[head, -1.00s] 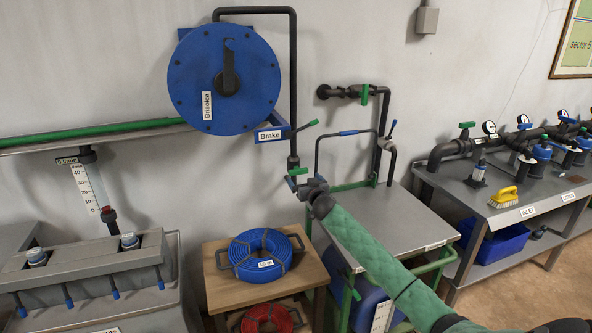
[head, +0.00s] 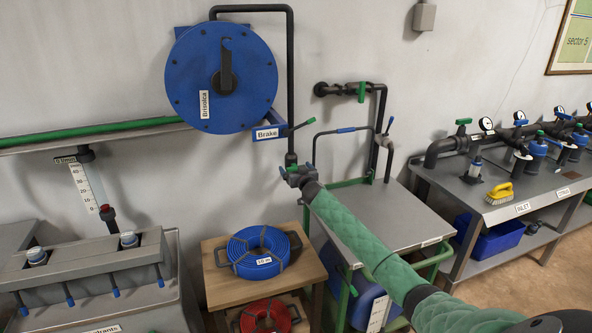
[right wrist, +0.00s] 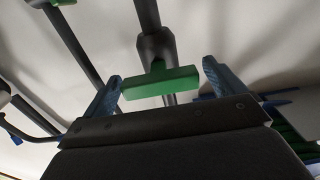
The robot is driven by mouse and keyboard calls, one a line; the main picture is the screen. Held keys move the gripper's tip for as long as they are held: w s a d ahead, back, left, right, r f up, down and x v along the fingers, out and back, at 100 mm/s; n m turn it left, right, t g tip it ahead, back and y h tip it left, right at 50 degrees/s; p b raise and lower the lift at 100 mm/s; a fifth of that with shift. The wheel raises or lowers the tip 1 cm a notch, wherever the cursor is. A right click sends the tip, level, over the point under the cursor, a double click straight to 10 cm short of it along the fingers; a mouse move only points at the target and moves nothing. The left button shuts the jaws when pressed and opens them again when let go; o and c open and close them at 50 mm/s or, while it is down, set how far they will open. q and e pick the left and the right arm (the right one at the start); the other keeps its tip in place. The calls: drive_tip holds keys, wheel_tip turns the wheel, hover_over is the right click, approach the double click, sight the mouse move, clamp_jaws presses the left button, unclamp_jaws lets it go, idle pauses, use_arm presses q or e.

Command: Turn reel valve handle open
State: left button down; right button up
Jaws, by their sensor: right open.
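The blue hose reel (head: 190,85) hangs on the wall, with a dark pipe (head: 291,80) running down beside it. The reel valve is at the pipe's lower end, largely hidden by my right gripper (head: 295,169) in the head view. In the right wrist view its green T-shaped handle (right wrist: 160,83) lies crosswise between the two blue fingers of my open right gripper (right wrist: 162,75). The left finger is close to one end of the handle; I cannot tell whether they touch. A gap shows at the right finger. My left gripper is not in view.
The brake lever (head: 303,125) sticks out just above my right gripper. A metal-topped cart (head: 385,215) stands to the right, below another green-handled valve (head: 362,92). A wooden stand (head: 215,275) with a blue hose coil (head: 240,250) is below.

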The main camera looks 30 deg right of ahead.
drive_tip(key=shift+c, duration=0.2)
drive_tip(key=c, duration=0.9)
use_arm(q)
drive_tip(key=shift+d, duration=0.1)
use_arm(e)
drive_tip(key=shift+c, duration=0.2)
drive_tip(key=shift+n, duration=0.3)
drive_tip(key=n, duration=0.4)
drive_tip(key=shift+n, duration=0.3)
drive_tip(key=n, duration=0.4)
drive_tip(key=shift+n, duration=0.3)
drive_tip(key=n, duration=0.4)
drive_tip(key=shift+f, duration=0.1)
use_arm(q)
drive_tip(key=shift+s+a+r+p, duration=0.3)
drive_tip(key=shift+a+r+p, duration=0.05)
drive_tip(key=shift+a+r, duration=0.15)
use_arm(e)
drive_tip(key=shift+a+f+n, duration=0.1)
drive_tip(key=shift+n, duration=2.3)
